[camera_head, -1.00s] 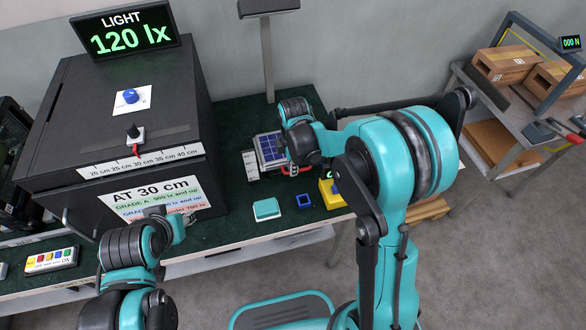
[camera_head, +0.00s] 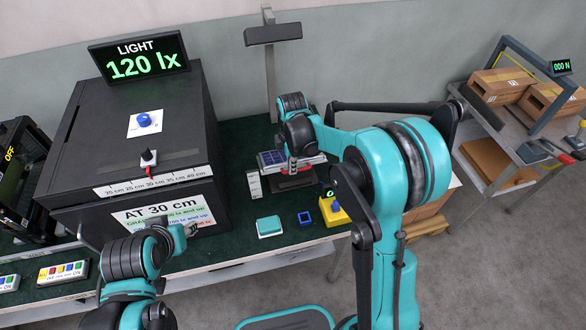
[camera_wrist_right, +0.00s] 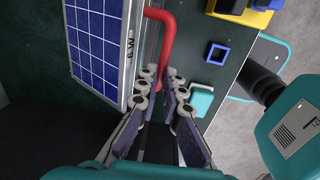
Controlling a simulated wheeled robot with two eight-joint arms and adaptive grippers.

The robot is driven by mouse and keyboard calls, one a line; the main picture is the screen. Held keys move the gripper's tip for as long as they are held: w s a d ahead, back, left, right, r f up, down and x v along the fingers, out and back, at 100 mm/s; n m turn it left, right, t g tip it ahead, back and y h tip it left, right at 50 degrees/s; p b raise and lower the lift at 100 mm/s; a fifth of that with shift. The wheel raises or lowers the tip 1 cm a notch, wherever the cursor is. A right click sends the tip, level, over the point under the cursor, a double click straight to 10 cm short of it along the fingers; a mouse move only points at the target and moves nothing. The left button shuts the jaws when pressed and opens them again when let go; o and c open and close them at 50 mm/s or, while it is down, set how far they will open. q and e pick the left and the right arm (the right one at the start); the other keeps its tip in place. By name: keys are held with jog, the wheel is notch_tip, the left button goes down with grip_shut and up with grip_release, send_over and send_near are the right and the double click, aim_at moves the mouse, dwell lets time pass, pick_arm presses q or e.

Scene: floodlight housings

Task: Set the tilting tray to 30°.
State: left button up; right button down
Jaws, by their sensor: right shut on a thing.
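The tilting tray (camera_head: 310,160) stands on the dark green bench and carries a blue gridded solar panel (camera_head: 272,158). Its front edge is raised above a dark base (camera_head: 293,181). The exact angle cannot be read. My right gripper (camera_wrist_right: 158,95) is shut on the tray's red handle (camera_wrist_right: 166,40), beside the panel (camera_wrist_right: 98,35). In the head view the right wrist hides much of the tray's right side. A white marked plate (camera_head: 255,185) stands at the tray's left. My left gripper (camera_head: 190,229) is in front of the black box; its jaw state is unclear.
The black box (camera_head: 70,150) with a 120 lx display (camera_head: 138,63) fills the left. A teal block (camera_head: 269,226), a blue square frame (camera_head: 305,217) and a yellow block with a blue top (camera_head: 335,211) lie before the tray. A lamp post (camera_head: 270,75) stands behind.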

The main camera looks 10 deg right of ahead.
jog(key=shift+w, duration=0.45)
jog(key=c, duration=1.6)
grip_release()
jog(key=shift+w, duration=0.1)
jog(key=shift+w+f, duration=0.1)
notch_tip(320, 180, up, 12)
jog(key=shift+s, duration=0.35)
